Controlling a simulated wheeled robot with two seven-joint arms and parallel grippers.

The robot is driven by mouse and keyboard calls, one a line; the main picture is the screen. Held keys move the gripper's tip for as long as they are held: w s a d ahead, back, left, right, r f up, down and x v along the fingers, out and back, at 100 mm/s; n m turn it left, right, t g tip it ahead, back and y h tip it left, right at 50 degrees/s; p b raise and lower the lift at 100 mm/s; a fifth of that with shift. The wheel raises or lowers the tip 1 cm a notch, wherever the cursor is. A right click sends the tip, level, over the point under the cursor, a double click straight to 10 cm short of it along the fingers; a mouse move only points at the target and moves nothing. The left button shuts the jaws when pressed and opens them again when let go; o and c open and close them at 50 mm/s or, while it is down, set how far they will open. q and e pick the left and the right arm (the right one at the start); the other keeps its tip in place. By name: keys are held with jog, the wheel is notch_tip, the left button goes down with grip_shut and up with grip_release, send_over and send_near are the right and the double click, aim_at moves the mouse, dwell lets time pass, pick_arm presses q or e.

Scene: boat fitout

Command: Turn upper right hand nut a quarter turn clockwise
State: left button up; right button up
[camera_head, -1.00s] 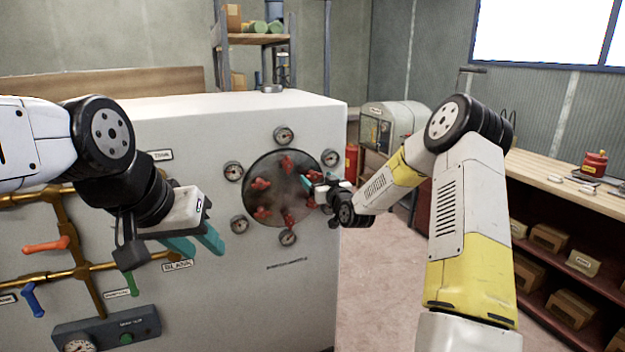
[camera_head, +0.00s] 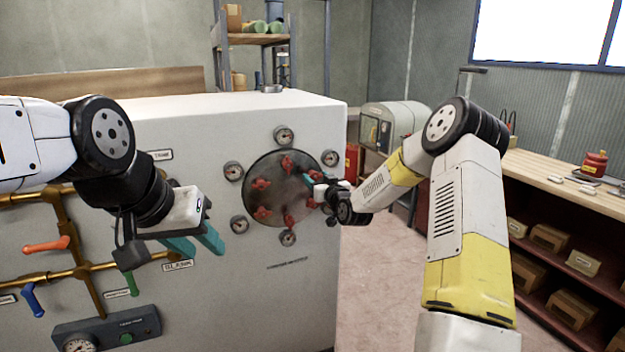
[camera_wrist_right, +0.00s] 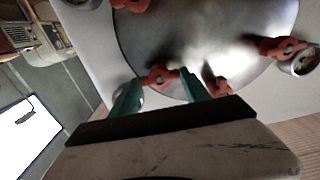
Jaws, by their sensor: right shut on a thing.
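The round metal hatch (camera_head: 270,195) on the white block carries several red wing nuts around its rim. The upper right nut (camera_wrist_right: 157,77) sits between the teal fingers of my right gripper (camera_wrist_right: 158,92) in the right wrist view; in the head view that gripper (camera_head: 312,183) largely hides it. My right gripper is shut on this nut. The top nut (camera_head: 287,163) and the bottom nut (camera_head: 289,222) stand clear of the gripper. My left gripper (camera_head: 196,243) is open and empty, left of the hatch.
Several gauges ring the hatch, one (camera_head: 330,158) just above my right gripper. Brass pipes (camera_head: 85,272) with coloured valve handles run along the left of the block. A wooden workbench (camera_head: 560,180) stands at the right. The floor (camera_head: 375,270) between block and bench is clear.

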jog(key=m, duration=0.4)
jog(key=shift+d+f, duration=0.1)
jog(key=m, duration=0.4)
jog(key=shift+d+m, duration=0.1)
jog(key=shift+m, duration=0.3)
jog(key=m, duration=0.4)
jog(key=shift+f+m, duration=0.15)
jog(key=shift+m, duration=2.05)
jog(key=shift+m, duration=0.3)
jog(key=o, duration=1.4)
